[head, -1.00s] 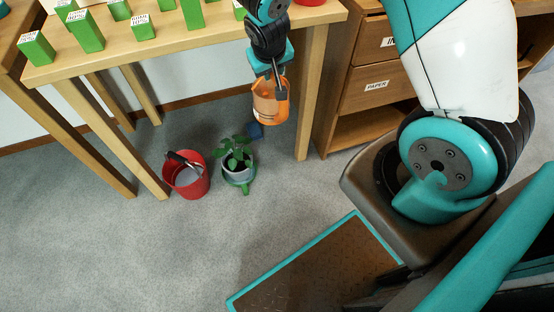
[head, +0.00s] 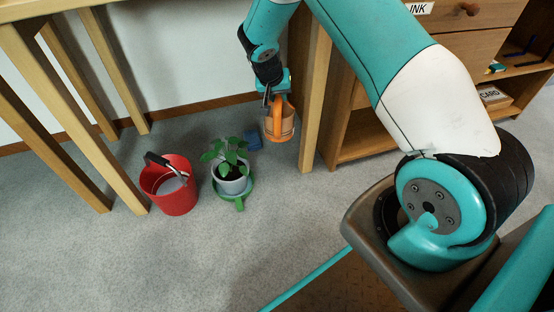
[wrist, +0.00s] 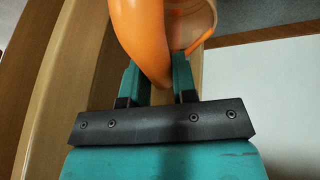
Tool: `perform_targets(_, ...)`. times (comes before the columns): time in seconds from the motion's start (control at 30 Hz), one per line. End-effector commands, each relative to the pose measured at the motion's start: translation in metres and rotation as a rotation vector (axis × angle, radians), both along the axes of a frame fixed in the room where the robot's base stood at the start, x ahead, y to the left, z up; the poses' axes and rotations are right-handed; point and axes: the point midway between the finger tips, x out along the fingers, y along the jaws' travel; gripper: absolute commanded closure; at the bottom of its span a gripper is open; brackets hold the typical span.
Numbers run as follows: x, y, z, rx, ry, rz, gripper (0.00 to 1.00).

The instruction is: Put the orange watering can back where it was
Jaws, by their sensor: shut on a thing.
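The orange watering can (head: 280,122) hangs from my gripper (head: 271,97), beside a wooden table leg and above the floor. It looks roughly upright. In the wrist view, the gripper's two fingers (wrist: 157,82) are shut on the orange handle of the can (wrist: 190,22). The can's spout cannot be made out.
A potted plant (head: 231,178) on a green stand (head: 239,201) and a red bucket (head: 169,190) stand on the floor left of the can. A small blue object (head: 253,141) lies behind the plant. Table legs (head: 313,105) and a wooden cabinet (head: 372,142) flank the can.

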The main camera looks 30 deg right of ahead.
Motion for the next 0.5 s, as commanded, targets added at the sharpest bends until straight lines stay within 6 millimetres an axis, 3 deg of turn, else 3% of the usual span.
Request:
perform_targets(0.03, -0.001, 0.0, -0.019, 0.0, 0.004, 0.0, 1.0)
perform_targets(0.3, -0.001, 0.0, -0.098, -0.001, 0.002, 0.002, 1.0)
perform_targets(0.5, 0.0, 0.0, -0.136, -0.001, 0.0, 0.002, 1.0)
